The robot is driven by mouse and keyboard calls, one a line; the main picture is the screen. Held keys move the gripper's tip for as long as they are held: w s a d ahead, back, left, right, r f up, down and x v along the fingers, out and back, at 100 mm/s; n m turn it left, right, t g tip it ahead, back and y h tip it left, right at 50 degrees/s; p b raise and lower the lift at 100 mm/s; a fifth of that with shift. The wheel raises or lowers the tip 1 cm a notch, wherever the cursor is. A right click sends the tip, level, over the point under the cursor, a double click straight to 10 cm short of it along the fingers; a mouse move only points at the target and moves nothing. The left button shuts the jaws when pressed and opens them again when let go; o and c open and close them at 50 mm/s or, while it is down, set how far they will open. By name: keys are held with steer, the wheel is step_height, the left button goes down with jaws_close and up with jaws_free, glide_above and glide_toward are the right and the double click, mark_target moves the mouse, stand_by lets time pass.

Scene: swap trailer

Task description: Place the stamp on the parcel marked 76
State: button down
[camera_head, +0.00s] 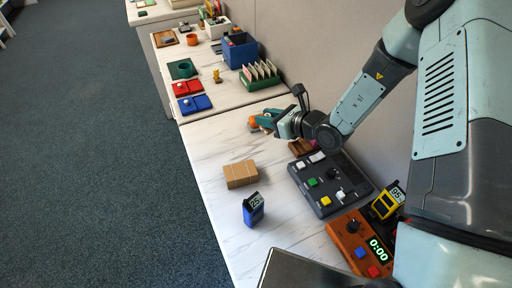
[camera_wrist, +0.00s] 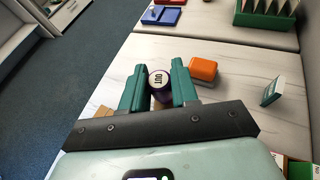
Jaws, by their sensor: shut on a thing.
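My gripper (camera_wrist: 158,88) is shut on a dark purple round piece with a white label, likely the stamp (camera_wrist: 159,82); its mark is hard to read. In the head view my gripper (camera_head: 264,121) is above the far part of the near table, and the held piece is hidden. A brown cardboard parcel (camera_head: 241,174) lies nearer on the table, apart from my gripper; no number is readable on it. In the wrist view a tan thing (camera_wrist: 105,111) is partly hidden beside and behind my fingers.
An orange block (camera_wrist: 203,68) sits right of my fingers, and a green card (camera_wrist: 273,90) stands further right. A blue display device (camera_head: 253,209), a dark button panel (camera_head: 330,183) and an orange timer box (camera_head: 364,246) stand nearer. The table's left edge is clear.

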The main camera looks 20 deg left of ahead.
steer(key=s+a+r+n+g, duration=0.2)
steer(key=s+n+g, duration=0.1)
steer(key=s, duration=0.3)
steer(key=s+a+r+n+g, duration=0.2)
steer(key=s+n+g, duration=0.1)
steer(key=s, duration=0.2)
glide_above(241, 170)
steer(key=shift+g+y, duration=0.3)
steer(key=shift+g, duration=0.1)
steer(key=shift+f, duration=5.15)
steer(key=shift+f, duration=0.1)
steer(key=c, duration=0.8)
jaws_free()
steer(key=shift+c, duration=0.2)
steer(key=shift+r, duration=0.2)
steer(key=v, duration=1.2)
